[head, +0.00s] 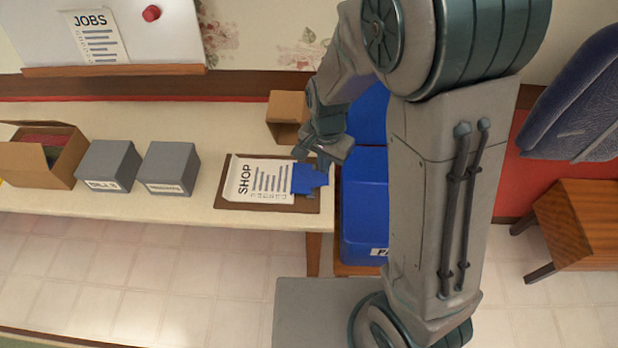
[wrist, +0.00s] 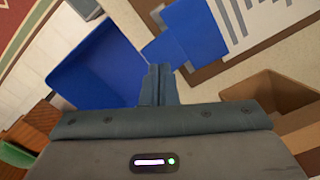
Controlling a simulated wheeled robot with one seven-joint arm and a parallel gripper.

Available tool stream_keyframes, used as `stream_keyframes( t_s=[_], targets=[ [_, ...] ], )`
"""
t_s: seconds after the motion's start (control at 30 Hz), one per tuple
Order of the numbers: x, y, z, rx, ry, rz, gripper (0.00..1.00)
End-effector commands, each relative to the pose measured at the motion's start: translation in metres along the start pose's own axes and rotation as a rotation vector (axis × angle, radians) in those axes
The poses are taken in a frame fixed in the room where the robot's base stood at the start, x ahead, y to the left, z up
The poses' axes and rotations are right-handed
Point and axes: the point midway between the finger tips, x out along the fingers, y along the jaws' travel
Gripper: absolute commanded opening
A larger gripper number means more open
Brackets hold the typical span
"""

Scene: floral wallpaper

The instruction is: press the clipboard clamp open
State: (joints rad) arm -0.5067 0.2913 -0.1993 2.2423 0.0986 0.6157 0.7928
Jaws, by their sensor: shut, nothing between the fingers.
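The clipboard (head: 310,205) lies flat on the table, a brown board with a white "SHOP" paper (head: 262,180) on it. Its blue clamp (head: 309,180) sits at the board's right end, over the paper's edge. In the wrist view the clamp (wrist: 192,32) shows at the top, with the paper (wrist: 260,22) beyond it. My gripper (wrist: 158,70) is shut and empty; its fingertips are close to the clamp's outer end. I cannot tell whether they touch it. In the head view my gripper and arm hide part of the clamp's surroundings.
Two grey boxes (head: 108,165) and an open cardboard box (head: 38,160) stand left on the table (head: 180,212). A small open cardboard box (head: 287,118) stands behind the clipboard. Blue bins (head: 364,200) are just off the table's right end. A whiteboard (head: 150,40) hangs behind.

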Motion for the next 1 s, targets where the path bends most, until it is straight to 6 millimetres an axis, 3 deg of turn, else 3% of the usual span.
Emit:
stream_keyframes(
  t_s=[1.0],
  targets=[
    [0.014,0.000,0.000,0.000,0.000,0.000,0.00]
  ],
)
